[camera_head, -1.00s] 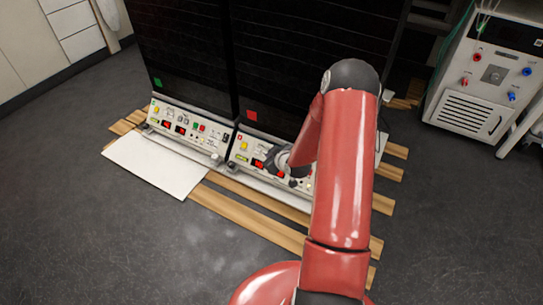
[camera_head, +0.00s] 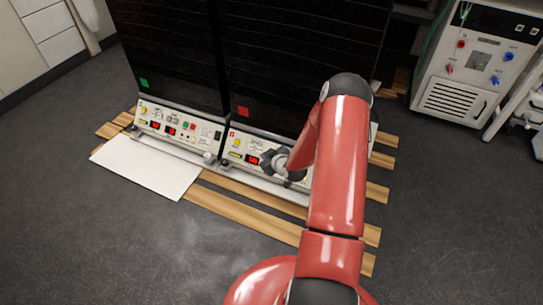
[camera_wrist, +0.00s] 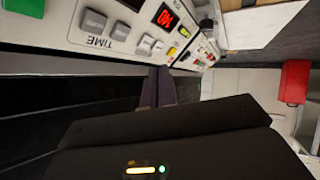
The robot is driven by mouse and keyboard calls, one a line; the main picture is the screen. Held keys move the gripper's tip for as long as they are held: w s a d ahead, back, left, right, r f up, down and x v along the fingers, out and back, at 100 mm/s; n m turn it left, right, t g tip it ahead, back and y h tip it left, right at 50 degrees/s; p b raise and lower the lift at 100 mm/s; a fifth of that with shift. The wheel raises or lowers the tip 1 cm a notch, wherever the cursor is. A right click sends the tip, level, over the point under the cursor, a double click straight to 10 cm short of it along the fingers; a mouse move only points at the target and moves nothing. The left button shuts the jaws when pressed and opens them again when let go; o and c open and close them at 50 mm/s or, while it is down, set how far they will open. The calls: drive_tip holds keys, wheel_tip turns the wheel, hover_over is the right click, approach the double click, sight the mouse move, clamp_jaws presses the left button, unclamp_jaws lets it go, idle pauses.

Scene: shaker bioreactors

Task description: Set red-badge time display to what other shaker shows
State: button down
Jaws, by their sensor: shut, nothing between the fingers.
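In the head view the red badge (camera_head: 243,111) marks the right shaker, with its control panel (camera_head: 238,143) below, partly covered by my arm. One lit red display (camera_head: 254,160) shows there; its digits are too small to read. The other shaker carries a green badge (camera_head: 143,83) and has two red displays (camera_head: 155,125) on its panel. In the wrist view the panel is upside down: the TIME label (camera_wrist: 100,42), grey buttons (camera_wrist: 94,21) and a red display (camera_wrist: 165,17). My gripper (camera_wrist: 160,72) is shut, its tips close to the panel edge; contact is unclear.
A white board (camera_head: 145,166) lies on the floor before the left shaker. Wooden slats (camera_head: 245,216) run under both shakers. A white machine with knobs (camera_head: 470,75) stands at the right. Open dark floor (camera_head: 120,240) lies in front.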

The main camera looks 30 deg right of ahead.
drive_tip(key=shift+w+d+f+b, duration=0.7)
drive_tip(key=shift+d+f+b, duration=0.1)
drive_tip(key=shift+d+f, duration=0.15)
drive_tip(key=shift+w+d+f+b, duration=0.65)
drive_tip(key=shift+d+f+b, duration=0.15)
drive_tip(key=shift+f, duration=0.25)
drive_tip(key=shift+d+f, duration=0.1)
idle(0.6)
drive_tip(key=shift+w+d+f+b, duration=0.15)
drive_tip(key=shift+w+f+b, duration=0.05)
drive_tip(key=shift+b, duration=0.25)
drive_tip(key=shift+w+d+f+b, duration=0.2)
drive_tip(key=shift+d+f+b, duration=0.05)
drive_tip(key=shift+b, duration=0.1)
idle(0.4)
drive_tip(key=shift+r, duration=0.15)
drive_tip(key=shift+s+a+r, duration=0.4)
drive_tip(key=shift+a+r, duration=0.05)
drive_tip(key=shift+a, duration=0.05)
idle(0.4)
